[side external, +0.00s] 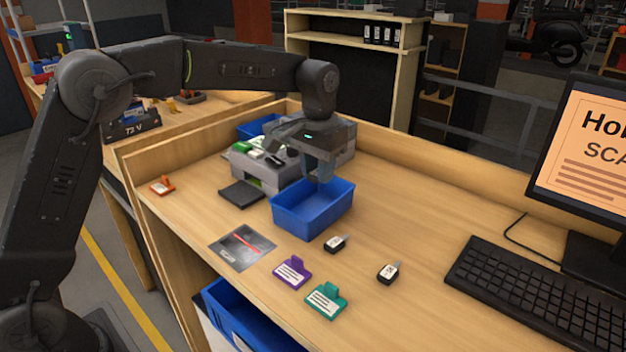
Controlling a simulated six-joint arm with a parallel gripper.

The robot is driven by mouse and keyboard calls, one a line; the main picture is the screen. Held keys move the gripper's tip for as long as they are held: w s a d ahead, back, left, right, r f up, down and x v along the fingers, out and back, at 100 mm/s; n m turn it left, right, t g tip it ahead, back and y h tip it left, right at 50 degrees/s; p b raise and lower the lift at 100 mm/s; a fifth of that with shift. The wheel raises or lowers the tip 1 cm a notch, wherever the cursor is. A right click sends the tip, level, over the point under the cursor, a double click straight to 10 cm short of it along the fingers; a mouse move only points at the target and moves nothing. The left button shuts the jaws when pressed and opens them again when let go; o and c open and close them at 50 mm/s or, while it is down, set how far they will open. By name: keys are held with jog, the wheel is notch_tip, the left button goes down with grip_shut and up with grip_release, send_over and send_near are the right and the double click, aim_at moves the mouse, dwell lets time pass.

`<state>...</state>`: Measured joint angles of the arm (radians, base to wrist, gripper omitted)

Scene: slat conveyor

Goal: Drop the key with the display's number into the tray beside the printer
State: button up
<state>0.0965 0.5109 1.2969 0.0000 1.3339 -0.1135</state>
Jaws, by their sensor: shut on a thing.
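My gripper (320,178) is over the blue tray (298,221), near its back rim. It is shut on a small dark thing, probably a key, mostly hidden by the fingers. The tray stands beside the grey printer (265,172). Two dark keys with white labels lie on the desk: one (336,243) just in front of the tray, the other (388,271) further right. Their numbers are too small to read. The display (590,150) at the right is cut off by the picture edge; it shows "Ho" and "SCA", and no number is visible.
A purple tag (291,272) and a green tag (326,301) lie near the front edge. A dark sheet with a red pen (243,246) is left of them. A keyboard (535,297) fills the right. A low wooden wall (430,187) runs along the back.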

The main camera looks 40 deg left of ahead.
jog(key=shift+w+a+f, duration=0.2)
jog(key=shift+w+f, duration=0.15)
jog(key=shift+f, duration=0.55)
jog(key=shift+w+a+f, duration=0.2)
jog(key=shift+w+f, duration=0.2)
jog(key=shift+f, duration=0.55)
jog(key=shift+w+a+f, duration=0.2)
jog(key=shift+w+f, duration=0.15)
jog(key=shift+f, duration=0.55)
jog(key=o, duration=1)
jog(key=shift+c, duration=0.2)
jog(key=shift+r, duration=0.1)
notch_tip(320, 180, up, 14)
jog(key=shift+f, duration=0.2)
jog(key=shift+r, duration=0.1)
